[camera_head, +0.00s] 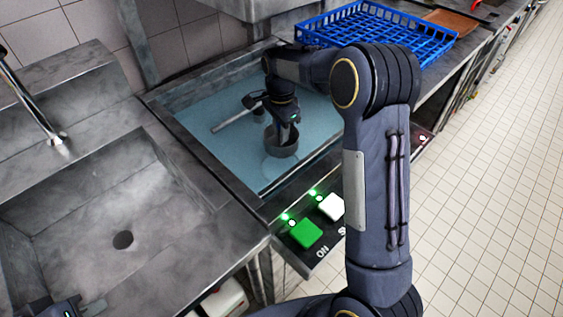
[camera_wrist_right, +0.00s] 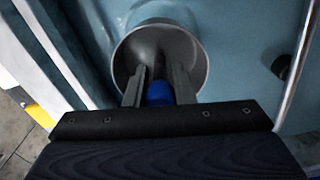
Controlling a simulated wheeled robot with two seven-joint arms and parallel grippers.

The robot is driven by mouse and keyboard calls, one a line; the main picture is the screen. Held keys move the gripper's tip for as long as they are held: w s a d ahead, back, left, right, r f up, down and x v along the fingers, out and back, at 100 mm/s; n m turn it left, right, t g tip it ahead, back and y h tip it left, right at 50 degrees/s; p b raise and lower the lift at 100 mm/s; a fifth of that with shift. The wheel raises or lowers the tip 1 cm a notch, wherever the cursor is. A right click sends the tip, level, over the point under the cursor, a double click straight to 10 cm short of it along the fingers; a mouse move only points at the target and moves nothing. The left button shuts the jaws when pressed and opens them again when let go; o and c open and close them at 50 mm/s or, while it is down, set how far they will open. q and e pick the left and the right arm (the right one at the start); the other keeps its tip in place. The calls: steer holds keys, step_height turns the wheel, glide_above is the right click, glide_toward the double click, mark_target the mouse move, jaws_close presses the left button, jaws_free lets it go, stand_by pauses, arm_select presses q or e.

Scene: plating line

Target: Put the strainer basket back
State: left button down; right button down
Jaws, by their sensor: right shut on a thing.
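The strainer basket (camera_head: 281,147) is a grey round cup, low over the middle of the teal basin (camera_head: 225,150). My right gripper (camera_head: 289,130) reaches down into it from above. In the right wrist view, the basket (camera_wrist_right: 193,48) opens toward the camera. The right fingers (camera_wrist_right: 158,88) are closed around a blue piece (camera_wrist_right: 159,93) inside it. I cannot tell whether the basket's underside touches the basin floor. A small part of my left gripper (camera_head: 66,308) shows at the bottom left corner; its fingertips are not clear.
A grey bar (camera_head: 232,121) with a dark hub lies in the basin beside the gripper. A blue rack (camera_head: 385,32) stands behind. A sink (camera_head: 100,215) with a drain is at left. A green button (camera_head: 306,233) and a white button (camera_head: 331,207) are on the front panel.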

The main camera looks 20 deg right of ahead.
step_height(320, 180, down, 10)
steer(key=shift+r, duration=0.15)
steer(key=c, duration=1.2)
jaws_free()
